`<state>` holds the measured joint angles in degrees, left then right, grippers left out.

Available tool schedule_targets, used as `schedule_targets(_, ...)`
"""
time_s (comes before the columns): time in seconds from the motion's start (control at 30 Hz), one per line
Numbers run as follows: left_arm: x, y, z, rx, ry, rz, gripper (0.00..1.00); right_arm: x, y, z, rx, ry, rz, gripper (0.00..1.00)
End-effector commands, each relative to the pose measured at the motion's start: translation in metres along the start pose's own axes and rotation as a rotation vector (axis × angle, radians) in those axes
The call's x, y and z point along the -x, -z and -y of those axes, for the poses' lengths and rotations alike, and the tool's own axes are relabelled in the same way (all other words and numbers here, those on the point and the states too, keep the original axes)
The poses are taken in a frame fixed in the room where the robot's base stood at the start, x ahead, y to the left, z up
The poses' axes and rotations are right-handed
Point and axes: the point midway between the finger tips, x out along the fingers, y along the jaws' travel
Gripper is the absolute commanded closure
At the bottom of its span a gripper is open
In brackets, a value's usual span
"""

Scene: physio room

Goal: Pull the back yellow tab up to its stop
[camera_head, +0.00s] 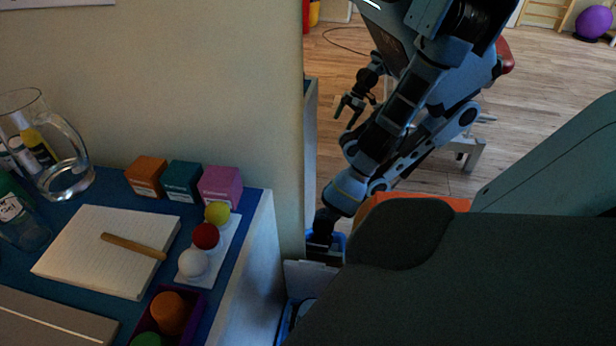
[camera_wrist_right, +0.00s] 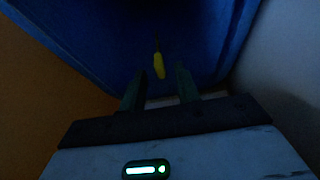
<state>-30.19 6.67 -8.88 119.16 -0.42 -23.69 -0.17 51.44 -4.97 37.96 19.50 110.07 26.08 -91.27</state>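A small yellow tab (camera_wrist_right: 158,66) shows in the right wrist view against a dark blue surface (camera_wrist_right: 90,45). Only this one yellow tab shows there. My right gripper (camera_wrist_right: 160,88) is open, and the tab lies beyond its fingertips, roughly midway between them. No contact shows. In the head view, the lower arm reaches down beside the wall end, its dark gripper (camera_head: 322,240) next to a blue edge. The tab is hidden there. A second gripper (camera_head: 347,112), apparently my left, hangs over the floor with fingers apart and empty.
An orange surface (camera_head: 420,201) and large dark shapes (camera_head: 480,280) crowd the right side. The wall end (camera_head: 284,130) stands close on the left. A blue desk (camera_head: 258,205) holds coloured cubes, balls, a notepad and a glass jug (camera_head: 68,165).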

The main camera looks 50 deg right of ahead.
Motion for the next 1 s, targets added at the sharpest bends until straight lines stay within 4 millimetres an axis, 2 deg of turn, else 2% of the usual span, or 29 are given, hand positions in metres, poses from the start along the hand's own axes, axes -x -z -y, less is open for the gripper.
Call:
schedule_targets(0.13,-0.006,0.0043,0.0028,-0.009,0.001,-0.013,0.15,-0.0059,0.0001,0.0003,-0.001,0.001,0.0,0.68)
schedule_targets(0.43,-0.0048,0.0075,0.0047,-0.018,0.001,-0.019,0.15,-0.0059,0.001,0.0009,-0.001,0.002,-0.001,0.68)
schedule_targets(0.47,-0.0047,0.0073,0.0047,-0.018,0.001,-0.019,0.15,-0.0059,0.001,0.0009,0.0,0.002,-0.001,0.7)
schedule_targets(0.7,-0.0046,0.0041,0.004,-0.015,0.001,-0.012,0.15,-0.006,0.0009,0.0007,0.0,0.001,-0.001,1.0)
schedule_targets(1.0,-0.0052,0.0007,0.0021,-0.006,0.002,-0.005,0.15,-0.0057,0.0008,0.0006,0.0,0.001,-0.001,1.0)
